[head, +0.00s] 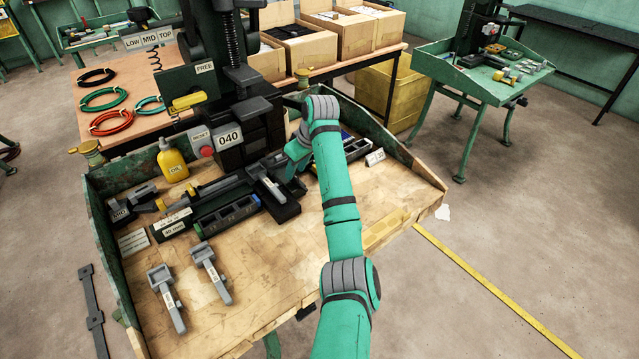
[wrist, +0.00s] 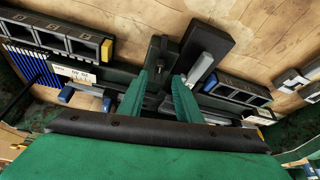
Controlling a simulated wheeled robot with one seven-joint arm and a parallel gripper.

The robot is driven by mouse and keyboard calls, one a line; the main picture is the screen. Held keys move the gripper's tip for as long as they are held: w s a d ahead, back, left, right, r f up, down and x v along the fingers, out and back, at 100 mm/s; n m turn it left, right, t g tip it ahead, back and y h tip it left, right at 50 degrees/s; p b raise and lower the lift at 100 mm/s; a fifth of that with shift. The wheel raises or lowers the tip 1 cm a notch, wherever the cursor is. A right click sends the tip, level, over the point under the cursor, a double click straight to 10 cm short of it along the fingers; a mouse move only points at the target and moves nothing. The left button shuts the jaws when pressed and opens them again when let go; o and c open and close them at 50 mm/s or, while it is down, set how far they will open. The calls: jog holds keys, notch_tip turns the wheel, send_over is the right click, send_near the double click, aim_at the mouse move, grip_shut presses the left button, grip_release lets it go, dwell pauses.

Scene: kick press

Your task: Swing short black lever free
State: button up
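My gripper (wrist: 160,78) is open, its two green fingers apart. In the head view it (head: 296,158) is low beside the press, partly behind my arm. In the wrist view, a short upright black bar (wrist: 155,58) stands just beyond and between the fingertips; it looks like the short black lever, but I cannot be sure. I cannot tell whether the fingers touch it. A black block (wrist: 207,42) with a grey handle (wrist: 203,72) lies right of it. In the head view the grey handle (head: 269,187) shows left of my gripper; the bar is hidden there.
Two grey-headed tools (head: 211,270) lie at the front left. The bench's front right is mostly clear.

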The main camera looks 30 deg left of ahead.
jog(key=s+d, duration=0.2)
jog(key=d, duration=0.9)
jog(key=shift+s+d, duration=0.2)
jog(key=shift+d, duration=0.2)
